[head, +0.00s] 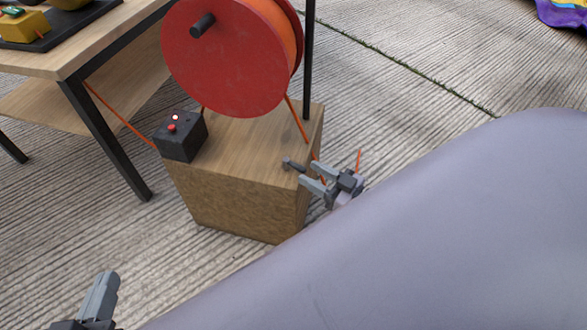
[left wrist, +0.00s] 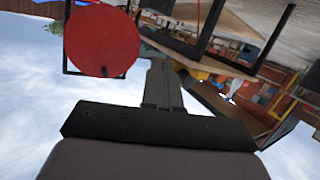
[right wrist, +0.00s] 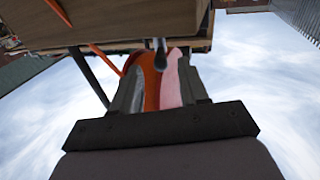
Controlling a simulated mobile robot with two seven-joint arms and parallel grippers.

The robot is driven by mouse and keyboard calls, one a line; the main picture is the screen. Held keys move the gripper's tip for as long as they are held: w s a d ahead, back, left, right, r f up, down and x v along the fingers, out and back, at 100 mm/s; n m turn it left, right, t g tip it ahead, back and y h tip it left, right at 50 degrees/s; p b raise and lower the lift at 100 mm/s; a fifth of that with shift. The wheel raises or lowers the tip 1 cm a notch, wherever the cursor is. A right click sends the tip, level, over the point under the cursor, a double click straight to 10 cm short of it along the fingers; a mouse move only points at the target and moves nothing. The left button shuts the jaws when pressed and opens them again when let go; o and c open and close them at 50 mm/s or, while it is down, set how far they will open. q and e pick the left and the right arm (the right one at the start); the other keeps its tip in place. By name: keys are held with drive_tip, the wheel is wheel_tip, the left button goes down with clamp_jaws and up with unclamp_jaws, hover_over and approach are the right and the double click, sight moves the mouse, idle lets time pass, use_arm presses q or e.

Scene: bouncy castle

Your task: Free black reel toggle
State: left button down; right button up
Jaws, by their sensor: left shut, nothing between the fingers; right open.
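The black reel toggle (head: 292,163) is a short dark lever at the upper right edge of the wooden block (head: 235,205), below the red reel (head: 230,60). My right gripper (head: 309,176) is open just right of the toggle, its fingers pointing at it. In the right wrist view the toggle (right wrist: 160,52) shows beyond and between the open fingertips. I cannot tell whether they touch it. My left gripper (head: 107,280) is at the lower left, shut and empty, well away from the block. The left wrist view shows its closed fingers (left wrist: 160,70) and the red reel (left wrist: 100,42).
A black box with a red button (head: 181,140) sits on the block's left side. An orange cord (head: 118,115) runs from it toward the wooden table (head: 95,50). A large grey-purple inflatable form (head: 420,240) fills the lower right. Bare ribbed floor (head: 400,90) lies behind.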

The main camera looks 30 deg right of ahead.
sight(296, 165)
drive_tip(key=b+x, duration=0.1)
drive_tip(key=x, duration=0.3)
drive_tip(key=shift+w+a+f+b, duration=0.1)
drive_tip(key=shift+w+a+b, duration=0.1)
drive_tip(key=shift+w+b, duration=0.15)
drive_tip(key=shift+w+a, duration=0.2)
drive_tip(key=shift+w, duration=0.2)
use_arm(q)
drive_tip(key=shift+s+a+r+m+t, duration=0.15)
drive_tip(key=shift+s+a+m+t, duration=0.1)
drive_tip(key=shift+a+m+t, duration=0.25)
drive_tip(key=shift+a, duration=0.1)
use_arm(e)
drive_tip(key=shift+c, duration=0.2)
clamp_jaws()
use_arm(q)
drive_tip(key=shift+r, duration=0.1)
